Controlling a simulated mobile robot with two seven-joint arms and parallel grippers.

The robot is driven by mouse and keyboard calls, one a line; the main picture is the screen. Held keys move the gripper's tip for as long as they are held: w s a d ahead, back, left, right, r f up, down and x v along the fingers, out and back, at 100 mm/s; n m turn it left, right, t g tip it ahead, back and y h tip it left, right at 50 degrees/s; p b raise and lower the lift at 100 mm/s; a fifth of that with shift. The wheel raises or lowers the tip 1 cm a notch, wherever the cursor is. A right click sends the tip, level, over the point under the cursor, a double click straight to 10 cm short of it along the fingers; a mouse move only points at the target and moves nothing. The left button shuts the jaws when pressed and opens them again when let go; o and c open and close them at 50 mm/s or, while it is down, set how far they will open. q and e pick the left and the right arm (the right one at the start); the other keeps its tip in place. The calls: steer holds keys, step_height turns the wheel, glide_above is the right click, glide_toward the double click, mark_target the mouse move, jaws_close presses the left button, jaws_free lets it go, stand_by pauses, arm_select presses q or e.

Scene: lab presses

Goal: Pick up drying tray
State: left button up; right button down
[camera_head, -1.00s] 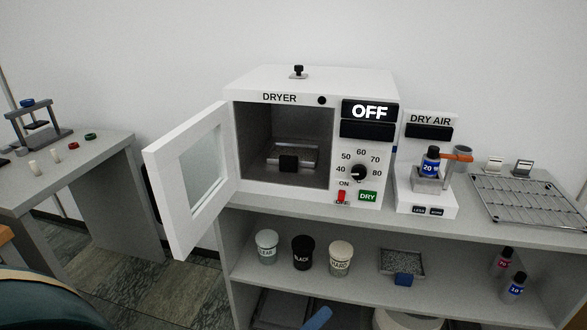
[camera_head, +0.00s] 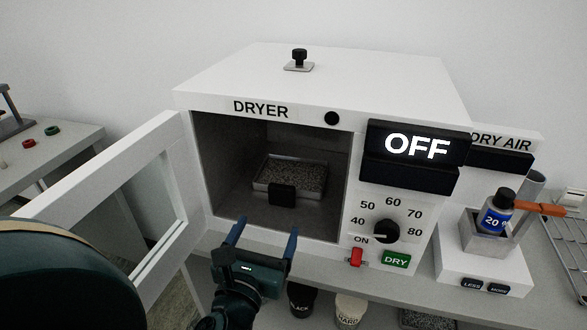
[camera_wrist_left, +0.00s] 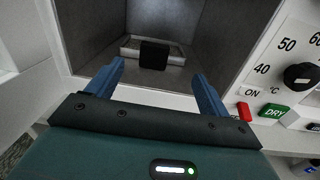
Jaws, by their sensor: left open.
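The drying tray (camera_head: 292,172) is a shallow metal tray holding grey granules, with a black block handle (camera_head: 282,194) at its front. It sits inside the open chamber of the white dryer (camera_head: 300,75). In the left wrist view the tray (camera_wrist_left: 127,44) and its black handle (camera_wrist_left: 154,55) show ahead, between the fingers. My left gripper (camera_head: 265,240) is open and empty, its blue fingers pointing at the chamber opening, in front of and below the handle and apart from it. My right gripper is not in view.
The dryer door (camera_head: 110,195) stands open to the left. The control panel with an OFF display (camera_head: 415,147), dial (camera_head: 386,232) and red switch (camera_head: 356,257) is right of the opening. A dry air unit (camera_head: 480,255) holding a blue bottle (camera_head: 495,216) stands farther right.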

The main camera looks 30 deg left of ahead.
mark_target(280, 190)
arm_select(q)
steer(key=shift+n, duration=0.3)
steer(key=p+x, duration=0.2)
steer(key=x, duration=0.6)
steer(key=shift+w+a, duration=0.1)
steer(key=shift+a, duration=0.1)
steer(key=x, duration=0.5)
steer(key=shift+a+f+p, duration=0.1)
steer(key=shift+a+p, duration=0.2)
steer(key=shift+p, duration=0.05)
steer(key=shift+c, duration=0.6)
steer(key=c, duration=1.1)
